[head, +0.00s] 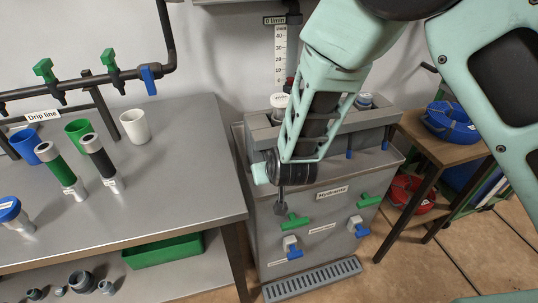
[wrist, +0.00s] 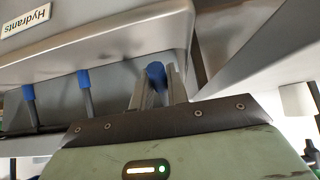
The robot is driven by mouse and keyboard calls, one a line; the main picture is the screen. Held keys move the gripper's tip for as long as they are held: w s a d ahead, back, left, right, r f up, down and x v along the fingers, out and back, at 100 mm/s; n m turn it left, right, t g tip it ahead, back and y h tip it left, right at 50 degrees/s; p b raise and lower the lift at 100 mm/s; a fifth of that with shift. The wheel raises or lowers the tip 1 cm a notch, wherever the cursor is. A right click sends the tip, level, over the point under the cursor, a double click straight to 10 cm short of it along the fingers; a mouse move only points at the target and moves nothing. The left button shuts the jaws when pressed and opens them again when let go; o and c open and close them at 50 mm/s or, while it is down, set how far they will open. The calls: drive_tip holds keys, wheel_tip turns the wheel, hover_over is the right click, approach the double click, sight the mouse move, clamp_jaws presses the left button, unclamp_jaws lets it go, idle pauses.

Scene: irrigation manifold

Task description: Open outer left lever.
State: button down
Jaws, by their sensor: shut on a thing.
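The grey hydrant unit (head: 330,215) stands in the middle of the head view. The wrist view is turned over, and two free levers show there on the left (wrist: 84,78) (wrist: 28,92). The lever at the right end of that row (wrist: 157,75), the outer left one seen from the front, stands between the fingers of my gripper (wrist: 157,92). The fingers are shut on it. In the head view my arm hides this lever and the fingertips.
Green (head: 292,222) and blue (head: 294,252) taps stick out of the unit's lower front. A metal bench (head: 150,215) with cups and tubes stands close on the left. A wooden table (head: 445,150) with a blue hose coil (head: 452,120) is on the right.

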drive_tip(key=shift+s+d+r+g+p, duration=0.15)
drive_tip(key=shift+r+g+p, duration=0.8)
drive_tip(key=shift+p, duration=1.55)
drive_tip(key=shift+g+h+p, duration=0.25)
drive_tip(key=shift+h+p, duration=0.05)
drive_tip(key=shift+p, duration=0.75)
drive_tip(key=c, duration=1.4)
unclamp_jaws()
drive_tip(key=shift+s, duration=0.1)
drive_tip(key=v, duration=0.5)
drive_tip(key=p+v, duration=0.1)
drive_tip(key=v, duration=0.5)
drive_tip(key=p+v, duration=0.1)
drive_tip(key=v, duration=0.5)
drive_tip(key=shift+r, duration=0.35)
